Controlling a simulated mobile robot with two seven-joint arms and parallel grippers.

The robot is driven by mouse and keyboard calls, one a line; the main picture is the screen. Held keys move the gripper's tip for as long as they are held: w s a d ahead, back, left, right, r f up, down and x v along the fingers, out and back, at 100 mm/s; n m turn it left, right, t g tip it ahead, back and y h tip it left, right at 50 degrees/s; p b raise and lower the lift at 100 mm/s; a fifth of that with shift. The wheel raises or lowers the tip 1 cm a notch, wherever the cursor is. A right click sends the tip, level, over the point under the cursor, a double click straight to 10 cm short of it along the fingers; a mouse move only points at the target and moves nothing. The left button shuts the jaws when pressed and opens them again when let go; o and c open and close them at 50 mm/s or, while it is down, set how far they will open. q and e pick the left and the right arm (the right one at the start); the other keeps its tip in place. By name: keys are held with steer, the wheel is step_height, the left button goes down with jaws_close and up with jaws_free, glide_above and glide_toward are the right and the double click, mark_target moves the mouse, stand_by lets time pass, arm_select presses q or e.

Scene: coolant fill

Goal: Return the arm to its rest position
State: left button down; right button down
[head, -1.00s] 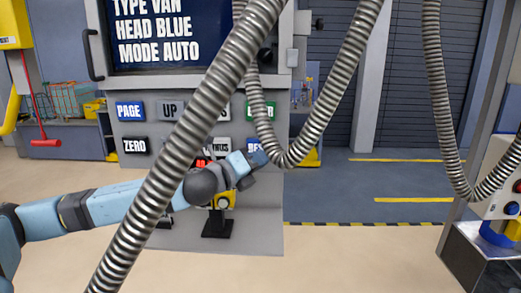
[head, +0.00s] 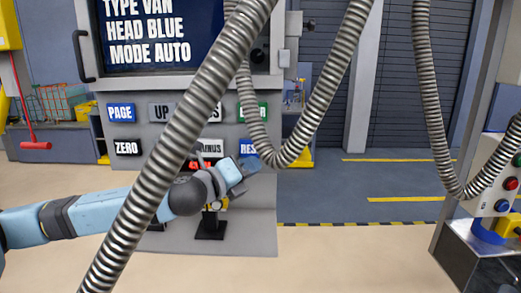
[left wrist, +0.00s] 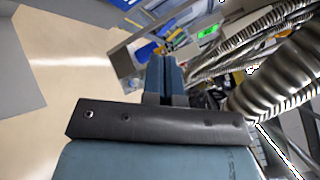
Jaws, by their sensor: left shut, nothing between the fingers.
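My left arm comes in from the left in the head view and passes behind a thick ribbed metal hose (head: 180,140). Its gripper (head: 246,164) is in front of the lower part of the grey control panel (head: 255,215), close to the button labels. The left wrist view shows the two blue fingers (left wrist: 164,72) together with nothing between them. My right gripper is in neither view.
The panel carries a screen (head: 150,30) and labelled buttons such as PAGE (head: 121,112) and ZERO (head: 126,147). More hose loops hang in the middle and right. A box with coloured buttons (head: 498,190) stands at the right. The floor behind is open.

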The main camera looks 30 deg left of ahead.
arm_select(q)
steer(key=s+d+f+n+g, duration=0.1)
steer(key=d+f+n, duration=0.25)
steer(key=f, duration=0.45)
steer(key=s+d+f+n+g+p, duration=0.1)
steer(key=s+d+f+n, duration=0.2)
steer(key=f, duration=0.5)
steer(key=d+f+n+g, duration=0.25)
steer(key=f+n, duration=0.25)
steer(key=f, duration=0.3)
steer(key=s+d+f+n+g, duration=0.1)
steer(key=s+d+f+n, duration=0.2)
steer(key=s+f+n, duration=0.4)
steer(key=s+d+f+n+g+y+p, duration=0.1)
steer(key=s+d+f+n, duration=0.3)
steer(key=s+f, duration=1)
steer(key=f+n, duration=0.1)
steer(key=n, duration=0.2)
steer(key=shift+f+g, duration=0.3)
steer(key=shift+g, duration=0.05)
steer(key=shift+n, duration=0.25)
